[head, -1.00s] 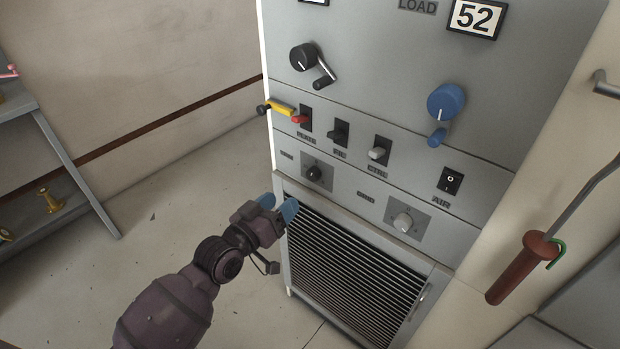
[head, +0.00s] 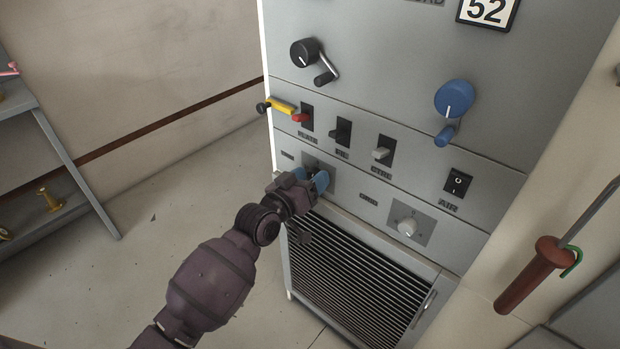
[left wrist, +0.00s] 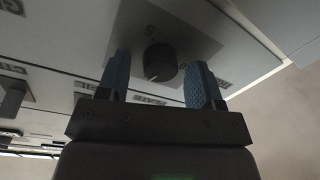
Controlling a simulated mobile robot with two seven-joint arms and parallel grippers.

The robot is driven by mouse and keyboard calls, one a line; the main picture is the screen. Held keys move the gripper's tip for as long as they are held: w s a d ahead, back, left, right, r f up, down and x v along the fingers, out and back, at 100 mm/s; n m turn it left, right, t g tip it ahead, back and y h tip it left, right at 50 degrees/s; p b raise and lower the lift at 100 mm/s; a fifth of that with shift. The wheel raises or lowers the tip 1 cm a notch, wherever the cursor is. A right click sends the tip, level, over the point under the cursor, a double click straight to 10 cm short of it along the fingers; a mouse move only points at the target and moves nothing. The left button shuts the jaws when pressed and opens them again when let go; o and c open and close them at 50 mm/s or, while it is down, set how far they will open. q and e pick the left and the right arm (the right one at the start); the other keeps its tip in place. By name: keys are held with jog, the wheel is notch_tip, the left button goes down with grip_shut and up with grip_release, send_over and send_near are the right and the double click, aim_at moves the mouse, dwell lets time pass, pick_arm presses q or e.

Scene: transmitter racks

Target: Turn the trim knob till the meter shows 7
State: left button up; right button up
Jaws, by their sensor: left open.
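A small black knob (left wrist: 160,62) with a white pointer line sits on a grey square plate (left wrist: 145,30) in the left wrist view. My left gripper (head: 311,178) is open, its blue fingers on either side of this knob; I cannot tell if they touch it. In the head view the gripper largely hides the knob. A pale knob (head: 407,227) on a similar plate is to the right. The small labels are too blurred to tell which knob is the trim knob. No meter scale or needle shows. My right gripper is out of view.
Above are a red-tipped switch with a yellow piece (head: 282,106), more toggles, a black crank (head: 304,53) and a blue crank (head: 454,98). A louvred grille (head: 360,275) is below. A brown-handled rod (head: 530,275) hangs at right. Shelves (head: 45,150) stand at left.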

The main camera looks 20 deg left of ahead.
pick_arm(q)
jog(key=shift+c, duration=0.4)
jog(key=c, duration=0.8)
jog(key=shift+r+m+p, duration=0.2)
jog(key=shift+m+p, duration=0.4)
jog(key=shift+m, duration=0.5)
jog(key=shift+c, duration=0.2)
jog(key=m+p, duration=0.1)
jog(key=m, duration=0.2)
jog(key=shift+f, duration=0.1)
jog(key=shift+m, duration=0.3)
jog(key=shift+f, duration=0.1)
